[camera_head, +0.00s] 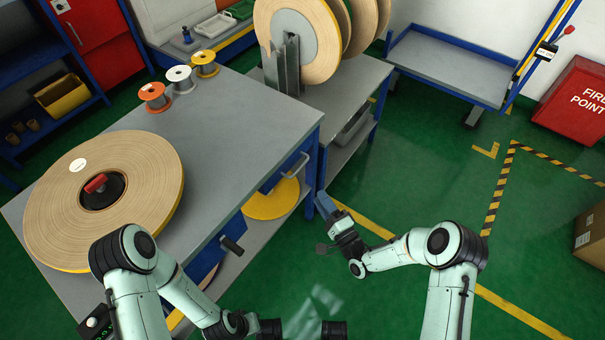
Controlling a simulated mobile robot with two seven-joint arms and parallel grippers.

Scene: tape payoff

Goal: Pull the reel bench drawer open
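The grey-topped reel bench (225,125) has a blue drawer front under its right edge, with a grey bar handle (297,165) on it. The drawer looks closed, with its front close to flush with the bench side. My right gripper (324,203) is beside the bench, a little below and right of the handle and apart from it in the picture. Its fingers are too small to tell whether they are open or shut.
A large tape reel (140,175) lies on the bench, with several small spools (180,77) behind it. A black-gripped crank (232,245) sticks out of the bench side. A yellow disc (272,200) lies on the lower shelf.

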